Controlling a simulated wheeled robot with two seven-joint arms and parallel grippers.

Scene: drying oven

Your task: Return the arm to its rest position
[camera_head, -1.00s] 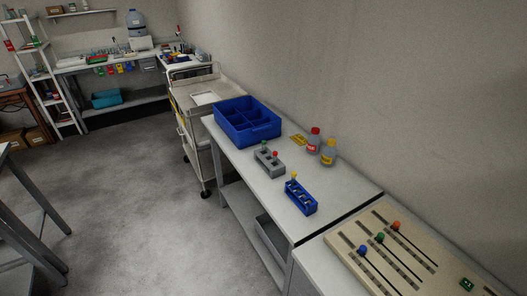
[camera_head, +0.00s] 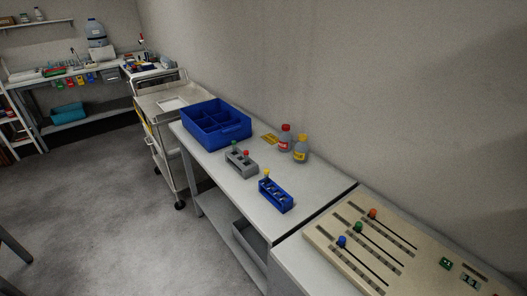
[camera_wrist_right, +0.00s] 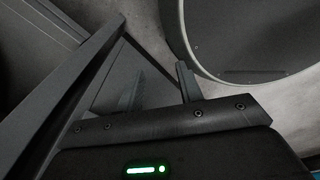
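My right gripper (camera_wrist_right: 160,88) shows in the right wrist view. Its two fingers stand apart with nothing visible between them. It is over dark surfaces and grey floor, away from the benches. My left gripper is in neither view, and no arm shows in the head view.
The bench (camera_head: 313,182) holds a blue compartment bin (camera_head: 224,137), a grey rack (camera_head: 241,166), a blue rack (camera_head: 275,197), a red-capped bottle (camera_head: 285,141) and a yellow-capped bottle (camera_head: 301,152). A beige slider panel (camera_head: 420,262) is at right. A cart (camera_head: 160,108) stands behind.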

